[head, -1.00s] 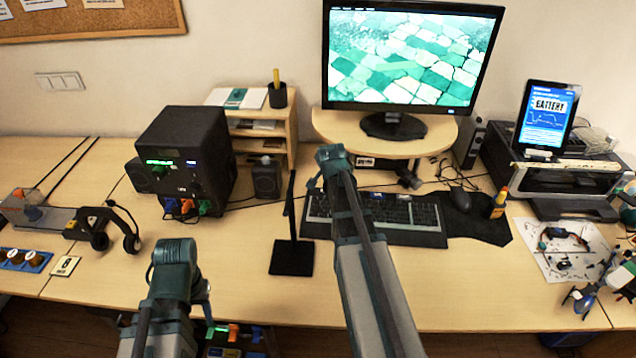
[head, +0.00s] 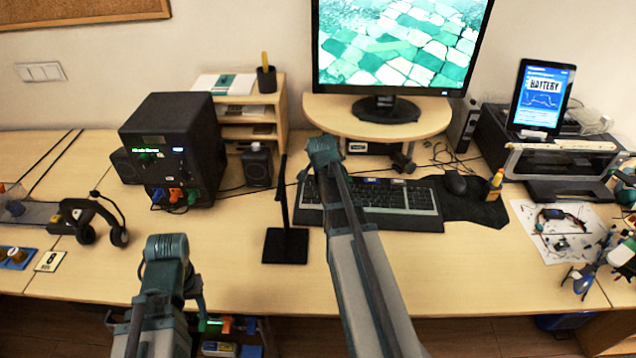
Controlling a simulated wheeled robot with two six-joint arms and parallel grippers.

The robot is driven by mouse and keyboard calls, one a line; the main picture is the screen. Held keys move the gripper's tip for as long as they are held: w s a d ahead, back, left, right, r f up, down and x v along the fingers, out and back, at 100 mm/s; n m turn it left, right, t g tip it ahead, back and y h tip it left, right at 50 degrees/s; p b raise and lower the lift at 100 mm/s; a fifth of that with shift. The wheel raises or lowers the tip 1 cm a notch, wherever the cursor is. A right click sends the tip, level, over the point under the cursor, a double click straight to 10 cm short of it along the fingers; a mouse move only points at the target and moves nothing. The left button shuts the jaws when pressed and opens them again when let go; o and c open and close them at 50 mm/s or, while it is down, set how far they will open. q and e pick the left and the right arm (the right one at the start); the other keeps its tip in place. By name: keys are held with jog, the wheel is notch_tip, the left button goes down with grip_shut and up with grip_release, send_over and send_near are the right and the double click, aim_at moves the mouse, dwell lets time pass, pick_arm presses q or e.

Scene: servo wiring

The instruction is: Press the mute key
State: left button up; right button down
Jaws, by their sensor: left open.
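The dark keyboard (head: 400,205) with a grey front edge lies on the desk below the monitor stand. A few lit keys show along its top row; the mute key is too small to tell apart. My right arm (head: 350,240) crosses in front of the keyboard's left part and hides some keys. Its gripper is not visible. My left arm is folded at the lower left, and my left gripper (head: 197,292) shows small and partly hidden beside it, open and empty, in front of the desk's front edge and well apart from the keyboard.
A black stand (head: 286,243) rises left of the keyboard. A mouse (head: 456,184) and a glue-like bottle (head: 494,184) are to its right. The monitor (head: 400,50) stands on a wooden riser (head: 425,120) behind.

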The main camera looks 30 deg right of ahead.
pick_arm(q)
jog(key=shift+f+b, duration=2.25)
jog(key=shift+f, duration=0.45)
pick_arm(e)
jog(key=shift+f, duration=2.75)
pick_arm(q)
jog(key=shift+f, duration=0.1)
jog(key=shift+f+b, duration=0.3)
jog(key=shift+b, duration=0.1)
pick_arm(e)
jog(key=shift+f, duration=0.4)
pick_arm(q)
jog(key=shift+f+b, duration=0.35)
jog(key=shift+f, duration=0.05)
pick_arm(e)
jog(key=shift+f, duration=0.35)
pick_arm(q)
jog(key=shift+r, duration=0.1)
jog(key=shift+r+p, duration=0.7)
jog(key=shift+p, duration=0.1)
pick_arm(e)
jog(key=shift+r, duration=0.8)
pick_arm(q)
jog(key=shift+r, duration=0.15)
pick_arm(e)
jog(key=shift+r, duration=0.1)
